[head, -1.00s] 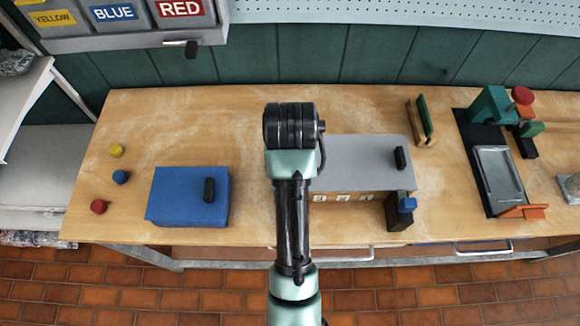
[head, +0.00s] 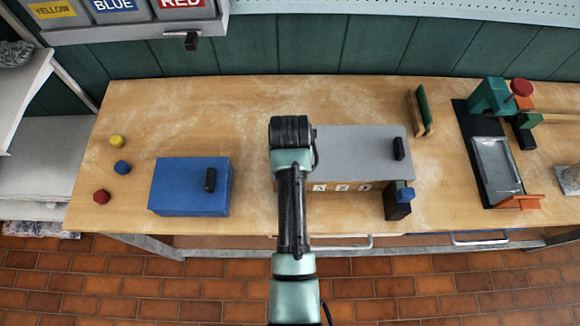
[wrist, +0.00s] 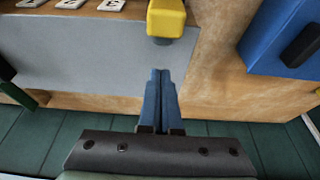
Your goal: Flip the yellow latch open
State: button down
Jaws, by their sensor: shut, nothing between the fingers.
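The yellow latch (wrist: 166,18) shows at the top of the wrist view, a yellow block on a short grey base beside the edge of the grey-topped box. In the head view my arm hides it. The grey box (head: 360,145) stands at mid-bench with white tiles on its front. My gripper (wrist: 160,73) has its two blue fingers shut together and empty. The head view does not show the fingers.
A blue box (head: 190,188) with a black handle stands left of my arm. A dark post with a blue block (head: 405,194) stands at the grey box's front right corner. Yellow, blue and red knobs (head: 122,167) are at far left. Bare bench (head: 200,115) lies behind.

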jog(key=shift+f+p, duration=0.3)
jog(key=shift+f, duration=0.15)
jog(key=s+p, duration=0.2)
jog(key=s, duration=0.1)
jog(key=shift+s, duration=0.35)
